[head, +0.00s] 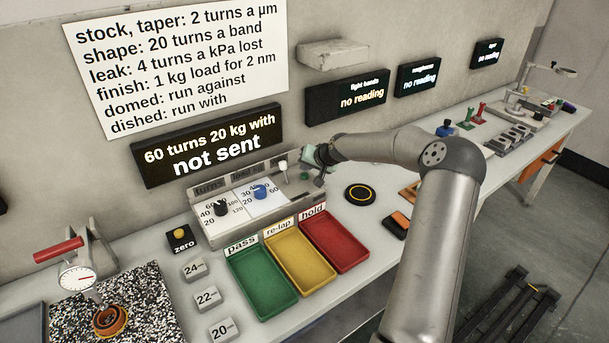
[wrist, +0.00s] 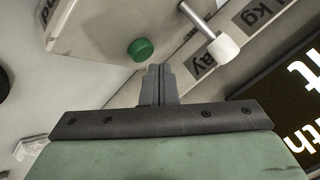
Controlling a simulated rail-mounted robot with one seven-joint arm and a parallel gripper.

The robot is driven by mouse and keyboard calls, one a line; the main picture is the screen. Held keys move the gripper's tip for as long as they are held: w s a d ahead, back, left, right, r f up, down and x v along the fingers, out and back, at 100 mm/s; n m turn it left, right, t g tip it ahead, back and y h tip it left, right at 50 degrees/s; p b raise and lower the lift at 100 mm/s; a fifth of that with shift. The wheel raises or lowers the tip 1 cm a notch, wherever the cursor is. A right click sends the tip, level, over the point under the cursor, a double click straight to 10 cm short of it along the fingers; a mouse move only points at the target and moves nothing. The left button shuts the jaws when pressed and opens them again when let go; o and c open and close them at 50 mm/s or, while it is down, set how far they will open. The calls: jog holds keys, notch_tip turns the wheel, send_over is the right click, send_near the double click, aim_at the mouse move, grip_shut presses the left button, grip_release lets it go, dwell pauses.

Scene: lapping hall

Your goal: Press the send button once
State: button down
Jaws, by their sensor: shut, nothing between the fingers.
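The send button appears to be the round green button (wrist: 140,49) on a pale panel face in the wrist view; a partly cut-off label ending in "nd" is beside it. My gripper (wrist: 158,72) is shut and empty, its fingertips just below and right of the green button in that view. They look apart from it, though the depth gap is hard to judge. In the head view my gripper (head: 318,178) is at the right end of the control box (head: 222,236). The display (head: 208,146) reads "60 turns 20 kg with not sent".
A white-tipped lever (wrist: 222,48) stands close to the fingers, right of the button; it also shows in the head view (head: 283,166). The box has a black knob (head: 221,208) and a blue knob (head: 260,192). Green, yellow and red trays (head: 268,314) lie in front.

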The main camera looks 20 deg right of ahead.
aim_at(307, 176)
jog(key=shift+f+b, duration=0.4)
jog(key=shift+f, duration=0.05)
jog(key=shift+f+b, duration=0.45)
jog(key=shift+f, duration=0.1)
dwell(0.5)
jog(key=shift+r, duration=0.15)
jog(key=shift+r+p, duration=0.4)
jog(key=shift+r, duration=0.4)
jog(key=shift+r+p, duration=1.1)
jog(key=shift+r, duration=1.45)
